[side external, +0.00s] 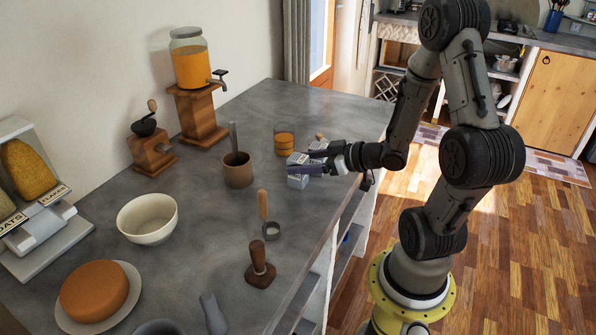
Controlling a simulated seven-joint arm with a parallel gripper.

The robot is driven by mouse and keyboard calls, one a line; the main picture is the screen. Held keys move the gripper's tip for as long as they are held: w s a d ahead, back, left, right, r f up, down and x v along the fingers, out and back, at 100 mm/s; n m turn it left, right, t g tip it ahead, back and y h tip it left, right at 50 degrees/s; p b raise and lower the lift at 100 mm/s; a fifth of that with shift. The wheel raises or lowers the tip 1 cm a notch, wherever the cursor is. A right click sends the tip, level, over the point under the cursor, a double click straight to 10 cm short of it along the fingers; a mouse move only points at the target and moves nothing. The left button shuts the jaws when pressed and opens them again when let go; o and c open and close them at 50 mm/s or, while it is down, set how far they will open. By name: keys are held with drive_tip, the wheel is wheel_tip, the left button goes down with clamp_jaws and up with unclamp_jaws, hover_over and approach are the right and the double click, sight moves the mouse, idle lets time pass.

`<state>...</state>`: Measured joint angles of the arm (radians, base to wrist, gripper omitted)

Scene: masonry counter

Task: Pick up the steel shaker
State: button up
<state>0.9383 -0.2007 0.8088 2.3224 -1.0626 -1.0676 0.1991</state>
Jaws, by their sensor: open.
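My gripper (295,169) is open at the counter's right side, reaching in from the right. Its two fingers point left, with pale blocky tips and a gap between them. I cannot clearly make out a steel shaker in this view; it may be hidden behind my gripper or be too small to tell. A small steel cup-like piece (272,231) stands below my gripper in the picture, apart from it, beside a wooden handle (263,205). I cannot tell whether these two are joined.
A glass with orange drink (285,139) stands just behind my gripper. A brown cup (237,172) is to its left. A dark wooden tamper (260,266), cream bowl (148,218), orange cake (94,290), grinder (149,146) and drink dispenser (190,62) stand on the grey counter (200,262).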

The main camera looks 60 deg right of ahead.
drive_tip(key=shift+x, duration=2.65)
clamp_jaws()
